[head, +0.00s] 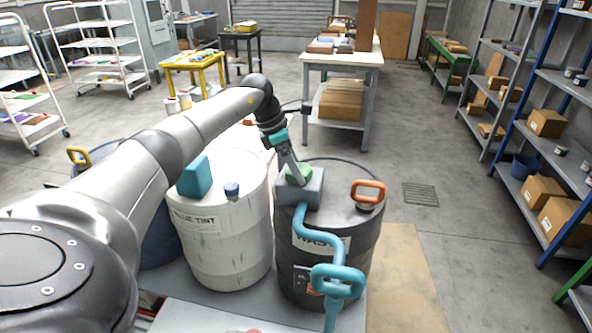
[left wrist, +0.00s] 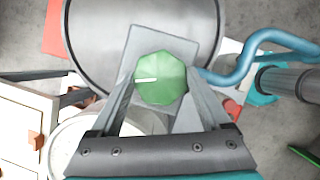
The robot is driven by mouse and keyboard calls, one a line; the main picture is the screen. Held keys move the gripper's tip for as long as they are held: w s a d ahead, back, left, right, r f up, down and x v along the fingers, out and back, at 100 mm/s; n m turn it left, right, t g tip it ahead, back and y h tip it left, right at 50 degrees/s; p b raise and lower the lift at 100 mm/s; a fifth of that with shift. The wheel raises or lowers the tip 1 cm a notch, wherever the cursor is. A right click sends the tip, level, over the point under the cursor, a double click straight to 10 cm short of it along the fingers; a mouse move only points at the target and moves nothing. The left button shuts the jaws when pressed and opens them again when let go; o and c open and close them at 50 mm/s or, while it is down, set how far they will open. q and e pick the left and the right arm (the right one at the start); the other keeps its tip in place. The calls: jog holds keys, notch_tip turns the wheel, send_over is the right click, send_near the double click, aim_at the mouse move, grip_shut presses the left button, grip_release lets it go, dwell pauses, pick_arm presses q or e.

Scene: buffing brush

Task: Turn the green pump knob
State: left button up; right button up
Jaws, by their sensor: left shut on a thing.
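The green pump knob (head: 303,172) sits on top of a grey pump block (head: 312,192) on the dark drum. In the left wrist view the knob (left wrist: 172,70) is faceted, with a white mark line pointing left. My left gripper (head: 293,172) reaches down to the knob from above. In the left wrist view its two fingers stand on either side of the knob and are shut on it. The fingers hide part of the knob in the head view. My right gripper is in neither view.
A blue pipe (head: 304,222) bends from the block down to a blue handle. The dark drum (head: 362,240) also carries an orange handle (head: 368,190). A white drum (head: 225,250) with a teal block (head: 195,177) stands close on the left. Open floor lies to the right, before the shelves.

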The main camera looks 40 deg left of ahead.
pick_arm(q)
jog(key=shift+m+g+h+b, duration=0.3)
jog(key=shift+m+b, duration=0.15)
jog(key=shift+m, duration=0.55)
jog(key=o, duration=1.2)
jog(key=p+v, duration=0.2)
jog(key=v, duration=1.3)
jog(key=shift+r, duration=0.15)
